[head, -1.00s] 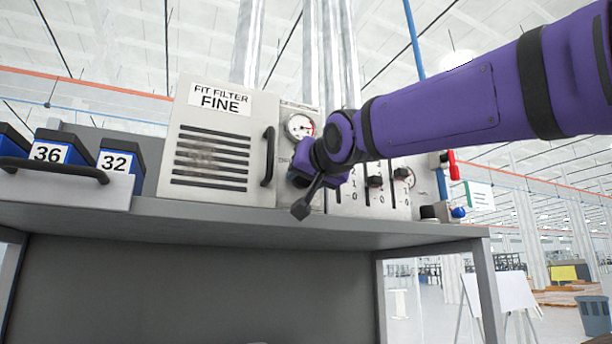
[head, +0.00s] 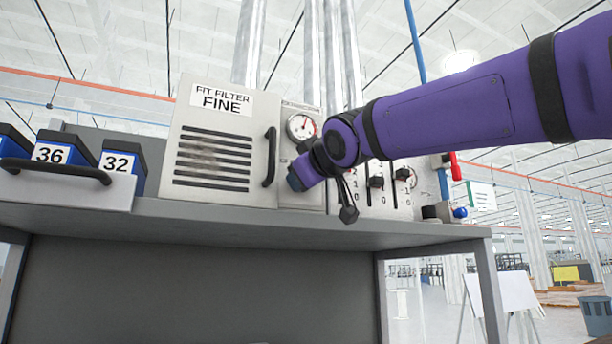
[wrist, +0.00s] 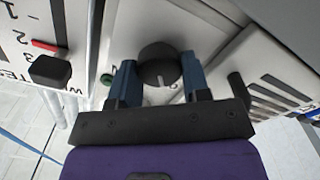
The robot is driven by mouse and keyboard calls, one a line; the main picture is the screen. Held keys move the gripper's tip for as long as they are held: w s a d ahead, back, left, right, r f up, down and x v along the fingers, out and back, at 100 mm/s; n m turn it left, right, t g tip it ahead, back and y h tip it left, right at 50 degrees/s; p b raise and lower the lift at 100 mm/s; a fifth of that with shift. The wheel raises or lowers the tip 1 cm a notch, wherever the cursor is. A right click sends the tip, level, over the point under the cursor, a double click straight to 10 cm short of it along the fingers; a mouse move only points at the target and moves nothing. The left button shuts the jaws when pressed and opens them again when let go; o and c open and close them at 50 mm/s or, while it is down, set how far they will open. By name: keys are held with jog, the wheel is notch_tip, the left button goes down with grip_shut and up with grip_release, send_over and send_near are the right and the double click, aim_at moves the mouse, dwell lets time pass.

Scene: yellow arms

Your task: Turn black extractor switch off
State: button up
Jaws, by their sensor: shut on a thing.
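The black extractor switch (wrist: 160,66) is a round knob with a white mark on a light panel in the wrist view. The mark points toward my gripper's base in that picture. My gripper (wrist: 159,80) has its blue fingers on either side of the knob, shut on it. In the head view my gripper (head: 300,176) is against the narrow panel below the round gauge (head: 301,127), and it hides the knob there. A green spot (wrist: 107,79) shows beside the left finger in the wrist view.
The FIT FILTER FINE box (head: 215,150) with its black handle (head: 269,157) stands close to the left. A slider panel (head: 390,203) is on the right, partly behind my arm. Blue bins 36 and 32 (head: 121,164) sit at the far left of the grey bench (head: 290,228).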

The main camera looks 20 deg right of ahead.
jog(key=shift+f+n, duration=0.1)
jog(key=shift+n, duration=0.7)
jog(key=o, duration=0.9)
jog(key=shift+o, duration=0.2)
jog(key=shift+s, duration=0.1)
jog(key=s, duration=1)
jog(key=shift+s, duration=0.3)
